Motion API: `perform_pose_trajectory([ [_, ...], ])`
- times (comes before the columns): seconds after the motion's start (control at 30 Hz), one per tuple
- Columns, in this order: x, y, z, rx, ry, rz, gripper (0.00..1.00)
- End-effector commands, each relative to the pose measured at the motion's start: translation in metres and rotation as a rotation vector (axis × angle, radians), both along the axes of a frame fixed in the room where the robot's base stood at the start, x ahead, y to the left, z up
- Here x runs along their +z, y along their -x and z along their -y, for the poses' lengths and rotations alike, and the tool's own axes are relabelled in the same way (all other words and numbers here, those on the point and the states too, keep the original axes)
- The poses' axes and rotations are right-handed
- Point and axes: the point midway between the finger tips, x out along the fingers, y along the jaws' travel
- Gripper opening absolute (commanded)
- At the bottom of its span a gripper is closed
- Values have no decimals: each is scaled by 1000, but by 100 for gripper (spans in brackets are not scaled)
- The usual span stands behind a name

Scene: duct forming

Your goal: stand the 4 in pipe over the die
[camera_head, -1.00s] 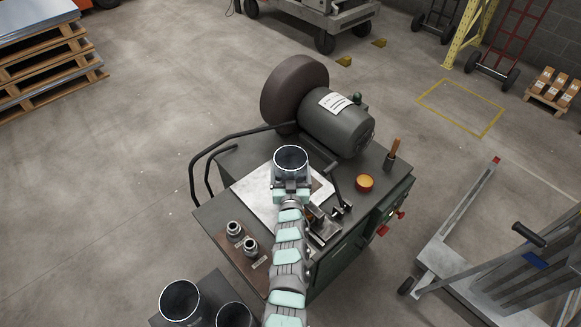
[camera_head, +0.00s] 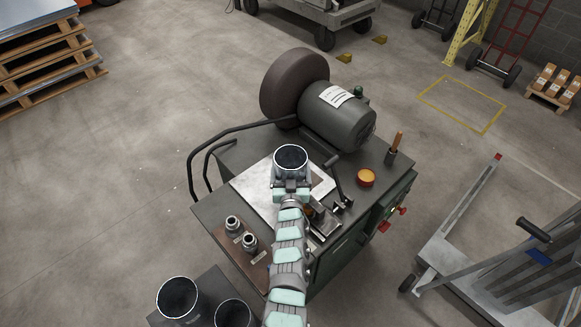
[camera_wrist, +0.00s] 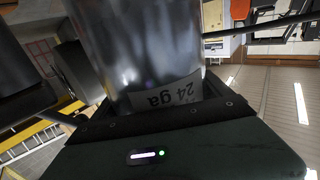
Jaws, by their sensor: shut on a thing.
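My gripper (camera_head: 290,185) is shut on a short dark metal pipe (camera_head: 290,160) and holds it upright above the pale plate on the machine bench. The pipe's open top faces the head camera. In the wrist view the same pipe (camera_wrist: 140,50) fills the upper middle, with a label reading "24 ga" near the gripper's dark body. The die is not plainly seen; the pipe and my arm cover part of the plate. I cannot tell whether the pipe's lower edge touches anything.
The pale plate (camera_head: 252,190) lies on the bench. A large motor (camera_head: 338,115) with a dark wheel (camera_head: 292,84) stands behind. Two small metal fittings (camera_head: 233,224) sit at the front left. Two wider pipes (camera_head: 177,298) stand on a lower surface.

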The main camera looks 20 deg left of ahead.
Motion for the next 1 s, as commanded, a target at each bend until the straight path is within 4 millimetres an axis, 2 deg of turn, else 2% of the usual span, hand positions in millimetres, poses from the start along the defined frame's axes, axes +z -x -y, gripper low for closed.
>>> perform_pose_trajectory([
  [0.33, -6, 0, 0, 0, 0, 2, 28],
  [0.37, -5, 0, 0, 0, 0, 2, 90],
  [0.47, -5, 0, 0, 0, 1, 1, 98],
  [0.8, -5, 1, 0, 0, 0, 0, 100],
  [1.0, -3, 9, 4, 0, 0, -1, 100],
])
